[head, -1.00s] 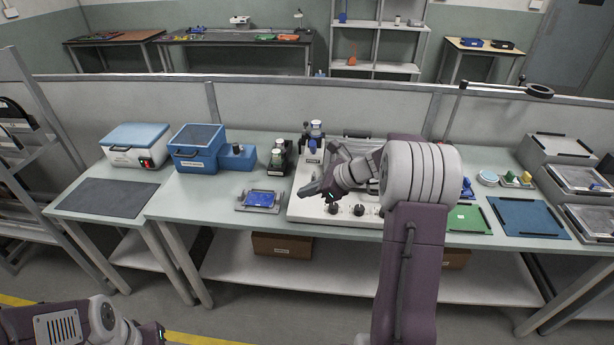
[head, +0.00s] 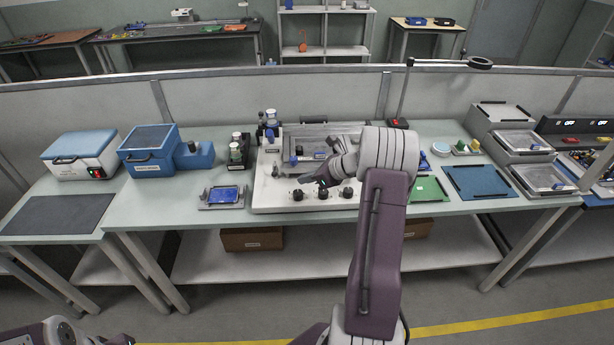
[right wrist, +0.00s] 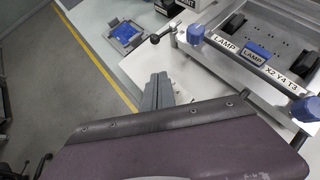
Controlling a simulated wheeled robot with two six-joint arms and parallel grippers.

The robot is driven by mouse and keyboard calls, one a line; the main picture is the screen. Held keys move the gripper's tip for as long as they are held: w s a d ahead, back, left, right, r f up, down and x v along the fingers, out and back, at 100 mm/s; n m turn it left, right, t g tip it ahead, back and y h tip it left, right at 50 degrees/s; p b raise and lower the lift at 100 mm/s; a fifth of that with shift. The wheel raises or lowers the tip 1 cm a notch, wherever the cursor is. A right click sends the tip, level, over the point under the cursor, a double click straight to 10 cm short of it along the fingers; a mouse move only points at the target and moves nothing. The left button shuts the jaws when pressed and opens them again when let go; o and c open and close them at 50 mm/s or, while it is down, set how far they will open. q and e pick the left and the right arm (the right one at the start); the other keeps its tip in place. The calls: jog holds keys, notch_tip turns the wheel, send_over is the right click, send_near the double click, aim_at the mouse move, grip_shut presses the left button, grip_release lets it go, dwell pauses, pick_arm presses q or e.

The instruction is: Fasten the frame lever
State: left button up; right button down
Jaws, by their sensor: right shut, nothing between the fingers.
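A metal frame (right wrist: 225,55) with LAMP labels lies on the white fixture (head: 262,193). In the right wrist view it has a blue knob (right wrist: 194,34) at its near left corner and another blue knob (right wrist: 302,111) at its lower right. A lever (right wrist: 163,33) with a dark ball end sticks out to the left from the frame's corner. My right gripper (right wrist: 156,90) is shut and empty, below the lever's ball end in that view and apart from it. In the head view my right gripper (head: 309,181) is over the fixture's front part. My left fingers are out of view.
Black knobs (head: 297,195) line the fixture's front. A small tray with a blue plate (head: 222,196), bottles (head: 236,153) and a blue box (head: 150,158) stand left. Green (head: 428,190) and blue (head: 478,181) mats lie right. The left table has a bare dark mat (head: 55,212).

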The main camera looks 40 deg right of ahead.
aim_at(275, 168)
jog(key=x, duration=0.6)
jog(key=shift+w+a+r+p, duration=0.2)
jog(key=shift+w+a+p, duration=0.05)
jog(key=shift+w, duration=0.3)
jog(key=shift+w+a+r+p, duration=0.25)
jog(key=shift+w, duration=0.35)
jog(key=shift+w+a, duration=0.25)
jog(key=shift+w, duration=0.3)
